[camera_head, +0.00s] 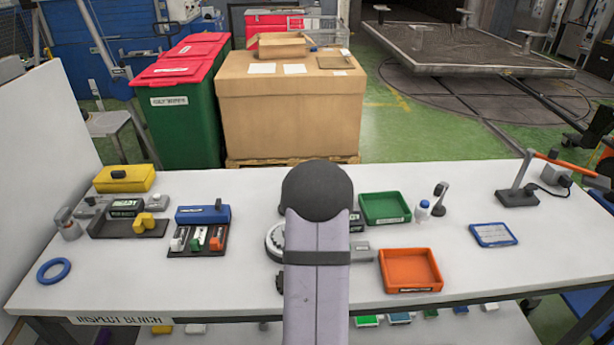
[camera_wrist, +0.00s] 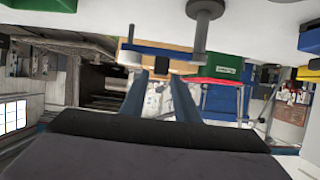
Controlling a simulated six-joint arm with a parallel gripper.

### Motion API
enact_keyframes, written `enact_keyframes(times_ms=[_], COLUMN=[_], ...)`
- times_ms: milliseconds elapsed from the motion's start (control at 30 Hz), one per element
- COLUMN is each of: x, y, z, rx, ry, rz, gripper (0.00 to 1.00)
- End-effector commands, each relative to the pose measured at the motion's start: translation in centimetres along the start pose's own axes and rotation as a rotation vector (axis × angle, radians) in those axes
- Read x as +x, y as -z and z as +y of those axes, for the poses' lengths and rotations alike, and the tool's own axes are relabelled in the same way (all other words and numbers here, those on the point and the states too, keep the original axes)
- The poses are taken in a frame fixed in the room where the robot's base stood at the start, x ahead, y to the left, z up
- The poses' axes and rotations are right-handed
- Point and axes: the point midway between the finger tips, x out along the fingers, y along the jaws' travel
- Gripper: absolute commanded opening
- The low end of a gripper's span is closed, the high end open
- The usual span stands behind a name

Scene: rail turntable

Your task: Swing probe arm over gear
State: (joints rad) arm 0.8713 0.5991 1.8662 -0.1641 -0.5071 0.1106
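In the wrist view, where the bench appears at the top, a blue bar (camera_wrist: 165,49), apparently the probe arm, reaches left from a grey post (camera_wrist: 200,35). A pale cylinder (camera_wrist: 130,58) sits at its far end. My gripper (camera_wrist: 161,74) points at the bar, its two fingers spread. A small dark block (camera_wrist: 160,67) shows between the fingertips; I cannot tell whether they touch it. In the head view, my arm hides the probe and gripper. A round grey-white part (camera_head: 274,243), possibly the gear's seat, peeks out left of my arm; the gear is not clearly seen.
An orange tray (camera_head: 410,288) and a green tray (camera_head: 385,221) lie right of my arm. A rack of small parts (camera_head: 197,253), a yellow box (camera_head: 124,179) and a blue ring (camera_head: 54,270) lie left. The bench's front right (camera_head: 540,268) is clear.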

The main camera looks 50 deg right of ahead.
Motion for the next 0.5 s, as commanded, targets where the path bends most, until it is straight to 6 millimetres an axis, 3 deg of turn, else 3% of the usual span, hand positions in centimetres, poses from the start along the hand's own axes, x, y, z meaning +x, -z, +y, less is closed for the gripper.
enact_keyframes(times_ms=[300,500], x=[3.4,4.5], y=[0.1,0.1], z=[0.0,0.0], rx=[0.000,0.000], ry=[0.000,0.000], rz=[-0.002,-0.001], gripper=[0.28,0.28])
